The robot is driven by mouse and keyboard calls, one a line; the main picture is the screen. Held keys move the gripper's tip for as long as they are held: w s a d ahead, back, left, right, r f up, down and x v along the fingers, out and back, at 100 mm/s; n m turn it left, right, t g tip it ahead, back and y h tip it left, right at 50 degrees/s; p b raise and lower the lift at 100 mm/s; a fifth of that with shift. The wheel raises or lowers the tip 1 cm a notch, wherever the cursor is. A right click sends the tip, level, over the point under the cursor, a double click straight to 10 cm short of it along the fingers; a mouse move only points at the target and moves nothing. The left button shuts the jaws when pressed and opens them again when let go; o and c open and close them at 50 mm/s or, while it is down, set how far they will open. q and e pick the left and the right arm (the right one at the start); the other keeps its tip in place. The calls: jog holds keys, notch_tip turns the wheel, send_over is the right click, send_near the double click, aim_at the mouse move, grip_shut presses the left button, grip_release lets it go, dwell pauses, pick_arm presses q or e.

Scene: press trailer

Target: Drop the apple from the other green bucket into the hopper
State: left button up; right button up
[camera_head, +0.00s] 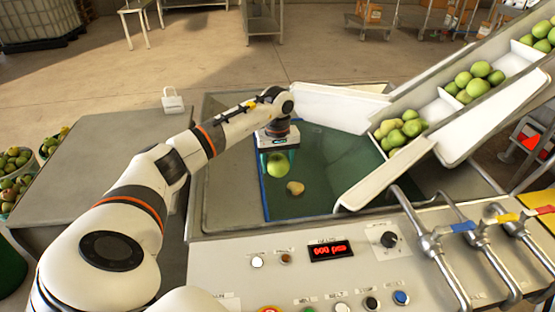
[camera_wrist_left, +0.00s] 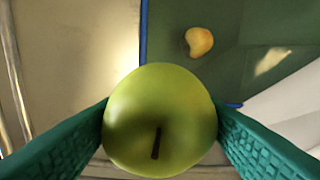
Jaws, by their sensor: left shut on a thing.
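A green apple (camera_head: 278,163) is held by my left gripper (camera_head: 278,150) over the hopper (camera_head: 315,150), near the hopper's left edge. In the left wrist view the apple (camera_wrist_left: 160,120) sits between the two green fingers, which press on its sides. The hopper's dark green floor (camera_wrist_left: 255,85) shows beyond it in that view. A yellowish fruit piece (camera_head: 295,188) lies on the hopper floor and also shows in the left wrist view (camera_wrist_left: 199,41). Green buckets (camera_head: 40,152) with fruit stand at the far left, partly cut off. My right gripper is not in view.
A sloped conveyor (camera_head: 440,105) with green fruit in its compartments comes down into the hopper from the right. A control panel (camera_head: 320,265) with buttons and valve handles (camera_head: 430,242) runs along the front. A grey table (camera_head: 110,160) bears a white padlock-shaped object (camera_head: 173,101).

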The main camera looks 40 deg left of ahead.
aim_at(278, 158)
pick_arm(q)
jog(key=o, duration=1.2)
jog(key=shift+c, duration=0.2)
notch_tip(278, 158, up, 12)
